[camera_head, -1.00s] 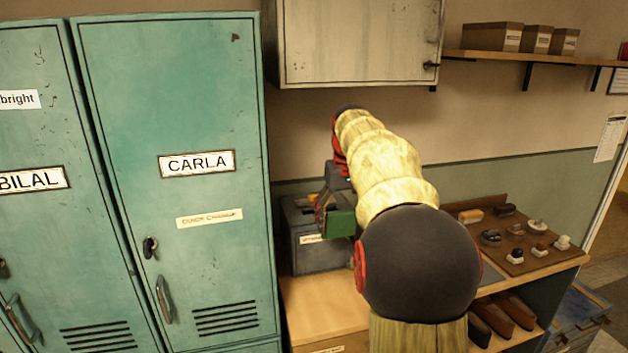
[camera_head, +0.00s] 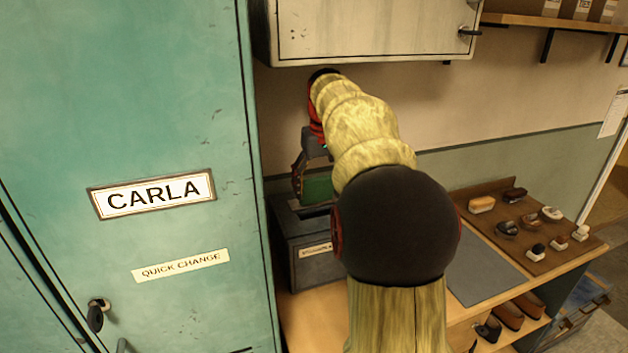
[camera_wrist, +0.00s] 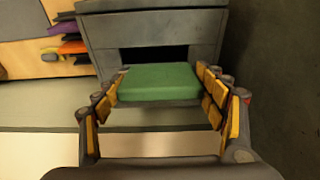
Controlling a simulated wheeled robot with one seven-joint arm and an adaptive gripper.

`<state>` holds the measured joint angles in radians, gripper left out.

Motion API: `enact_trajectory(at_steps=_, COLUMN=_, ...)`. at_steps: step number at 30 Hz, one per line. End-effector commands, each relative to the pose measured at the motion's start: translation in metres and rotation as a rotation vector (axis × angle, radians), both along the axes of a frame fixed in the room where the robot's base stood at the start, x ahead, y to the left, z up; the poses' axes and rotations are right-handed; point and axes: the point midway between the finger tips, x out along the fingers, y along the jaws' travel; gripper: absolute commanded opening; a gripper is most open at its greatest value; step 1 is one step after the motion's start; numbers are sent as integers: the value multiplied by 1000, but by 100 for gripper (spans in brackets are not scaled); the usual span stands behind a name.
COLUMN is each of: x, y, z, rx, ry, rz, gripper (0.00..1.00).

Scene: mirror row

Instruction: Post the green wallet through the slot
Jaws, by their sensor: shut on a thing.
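The green wallet (camera_head: 318,187) is held at the top of the dark grey box (camera_head: 308,266), which has a small label on its front. My gripper (camera_head: 312,180) is shut on the wallet, partly hidden behind my arm. In the wrist view the wallet (camera_wrist: 158,82) lies level between the two yellow-padded fingers. The dark slot (camera_wrist: 153,58) shows in the box face just beyond it. The wallet's far edge overlaps the slot's lower edge in the picture. I cannot tell whether it has entered the slot.
The teal locker marked CARLA (camera_head: 130,120) stands close on the left. A pale wall cabinet (camera_head: 370,30) hangs above. To the right are a grey mat (camera_head: 485,268) and a brown board (camera_head: 495,240) with several brushes. Coloured flat things (camera_wrist: 70,38) show in the wrist view.

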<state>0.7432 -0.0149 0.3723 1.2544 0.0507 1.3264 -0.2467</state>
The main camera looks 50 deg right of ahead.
Motion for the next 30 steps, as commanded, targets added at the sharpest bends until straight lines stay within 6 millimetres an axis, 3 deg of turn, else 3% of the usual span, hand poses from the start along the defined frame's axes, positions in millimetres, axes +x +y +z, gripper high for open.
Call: enact_trajectory(at_steps=30, x=0, y=0, z=-58, rx=0, ry=0, rz=0, gripper=45)
